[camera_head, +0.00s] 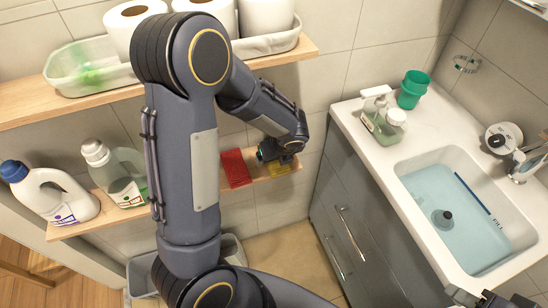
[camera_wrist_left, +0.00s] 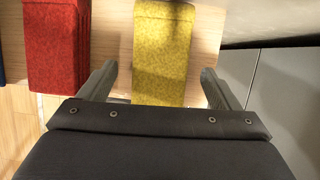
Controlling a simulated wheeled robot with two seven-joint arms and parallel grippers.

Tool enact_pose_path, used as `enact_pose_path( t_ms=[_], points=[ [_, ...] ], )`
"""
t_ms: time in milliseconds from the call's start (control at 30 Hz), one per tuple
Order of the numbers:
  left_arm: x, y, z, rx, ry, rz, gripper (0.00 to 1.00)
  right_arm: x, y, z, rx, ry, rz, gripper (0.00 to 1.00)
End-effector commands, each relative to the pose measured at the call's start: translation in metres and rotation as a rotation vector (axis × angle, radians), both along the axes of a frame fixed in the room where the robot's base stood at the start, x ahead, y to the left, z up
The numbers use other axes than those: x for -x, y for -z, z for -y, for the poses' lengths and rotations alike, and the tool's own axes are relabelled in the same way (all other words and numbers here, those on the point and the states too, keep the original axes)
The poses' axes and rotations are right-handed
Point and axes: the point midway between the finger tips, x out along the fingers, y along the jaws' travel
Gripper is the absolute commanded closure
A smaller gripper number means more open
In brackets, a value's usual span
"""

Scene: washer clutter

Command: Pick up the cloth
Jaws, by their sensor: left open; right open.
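A yellow folded cloth (camera_head: 280,168) lies on the lower wooden shelf, partly hidden by my left gripper in the head view. It also shows in the left wrist view (camera_wrist_left: 162,30). A red folded cloth (camera_head: 236,167) lies to its left and shows in the wrist view too (camera_wrist_left: 55,45). My left gripper (camera_wrist_left: 159,68) is open, with one finger on each side of the yellow cloth in the picture; whether they touch it I cannot tell. My right gripper (camera_head: 492,299) is at the bottom right edge by the sink counter, only partly in view.
Two detergent bottles, one white (camera_head: 48,194) and one grey-capped (camera_head: 117,176), stand on the lower shelf (camera_head: 92,222). An upper shelf (camera_head: 290,53) holds paper rolls (camera_head: 268,14). At right are a water-filled sink (camera_head: 455,210), a soap dispenser (camera_head: 378,118) and a green cup (camera_head: 412,90).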

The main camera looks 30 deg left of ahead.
Motion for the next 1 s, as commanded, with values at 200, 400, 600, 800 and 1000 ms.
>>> enact_pose_path(
  t_ms=[200,400,600,800,1000],
  points=[
    [-0.0007,0.0016,-0.0008,0.001,-0.001,0.001,0.15,0.0,0.0002,0.0,0.0,0.0,0.0,0.58],
    [-0.0006,0.0015,-0.0007,0.001,-0.001,0.001,0.36,0.0,0.0002,0.0,0.0,0.0,0.0,0.58],
    [-0.0006,0.0014,-0.0006,0.001,-0.001,0.001,0.63,0.0,0.0002,0.0,0.0,0.0,0.0,0.58],
    [-0.0006,0.0012,-0.0006,0.001,-0.001,0.001,0.64,0.0,0.0002,0.0,0.0,0.0,0.0,0.58],
    [-0.001,-0.0078,-0.0006,0.001,-0.002,0.003,0.64,0.0,-0.0033,-0.0001,0.0,0.0,0.0,0.58]
  ],
)
